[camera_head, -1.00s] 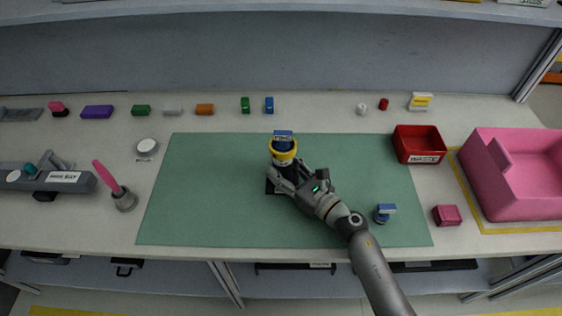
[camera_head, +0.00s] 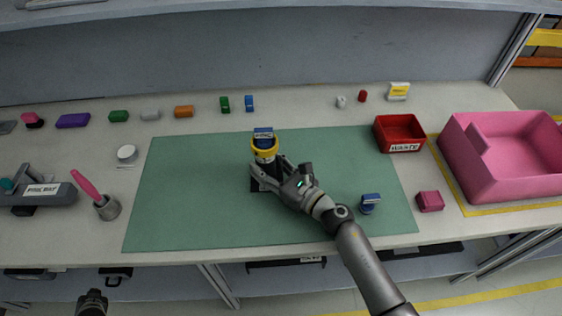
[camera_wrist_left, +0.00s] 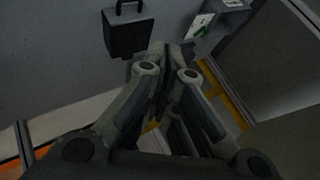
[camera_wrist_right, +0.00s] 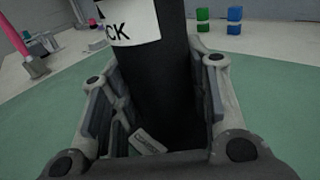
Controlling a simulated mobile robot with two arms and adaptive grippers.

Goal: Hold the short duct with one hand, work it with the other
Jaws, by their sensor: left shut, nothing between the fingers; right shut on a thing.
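The short duct (camera_head: 267,168) appears to be the upright dark cylinder on the green mat, with a yellow ring and a blue piece at its top. My right gripper (camera_head: 265,176) comes in low from the right and is shut around its dark body. In the right wrist view the dark body (camera_wrist_right: 168,85) stands between the fingers, with a white label ending in "CK"; its top is out of frame. My left gripper (camera_wrist_left: 172,58) is shut and empty, away from the table top. Part of my left arm shows at the bottom left of the head view.
A red waste bin (camera_head: 400,134) and a pink tub (camera_head: 480,180) stand right. A blue-topped piece (camera_head: 369,203) lies on the green mat (camera_head: 190,215); a pink block (camera_head: 430,201) is beside it. A cup with a pink-handled tool (camera_head: 107,208) stands left. Small coloured blocks line the back.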

